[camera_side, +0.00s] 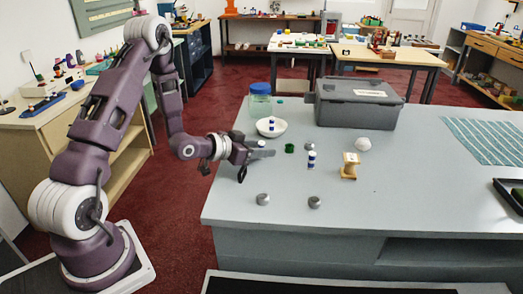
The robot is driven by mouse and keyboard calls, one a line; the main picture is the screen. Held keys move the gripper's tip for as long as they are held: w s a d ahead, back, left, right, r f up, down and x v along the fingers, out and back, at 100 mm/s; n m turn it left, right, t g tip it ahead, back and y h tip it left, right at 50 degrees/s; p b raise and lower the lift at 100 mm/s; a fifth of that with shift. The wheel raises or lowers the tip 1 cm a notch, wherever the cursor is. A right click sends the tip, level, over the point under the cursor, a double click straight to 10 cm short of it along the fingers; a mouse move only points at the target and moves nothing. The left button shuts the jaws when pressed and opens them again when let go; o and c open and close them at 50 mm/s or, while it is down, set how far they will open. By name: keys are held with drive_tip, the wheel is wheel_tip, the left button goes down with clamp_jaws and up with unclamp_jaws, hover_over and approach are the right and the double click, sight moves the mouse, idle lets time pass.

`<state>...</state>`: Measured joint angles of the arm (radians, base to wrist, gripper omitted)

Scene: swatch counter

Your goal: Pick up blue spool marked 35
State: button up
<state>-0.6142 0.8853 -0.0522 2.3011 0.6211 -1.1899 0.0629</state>
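A small blue-and-white spool (311,159) stands upright on the grey counter (400,210), right of my gripper. A second small blue-and-white item (271,125) sits in a white bowl (279,130) behind the gripper. I cannot read a number on either one. My gripper (257,166) is at the counter's left side, low over the top, with its fingers apart and nothing seen between them. It is clear of the standing blue spool.
A green piece (289,148), a wooden spool (349,166) and a white lump (362,144) are near the blue spool. Two grey knobs (262,199) (314,202) lie in front. A jar (260,102) and grey case (358,108) stand behind.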

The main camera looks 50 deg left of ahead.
clamp_jaws()
drive_tip(key=shift+r, duration=0.1)
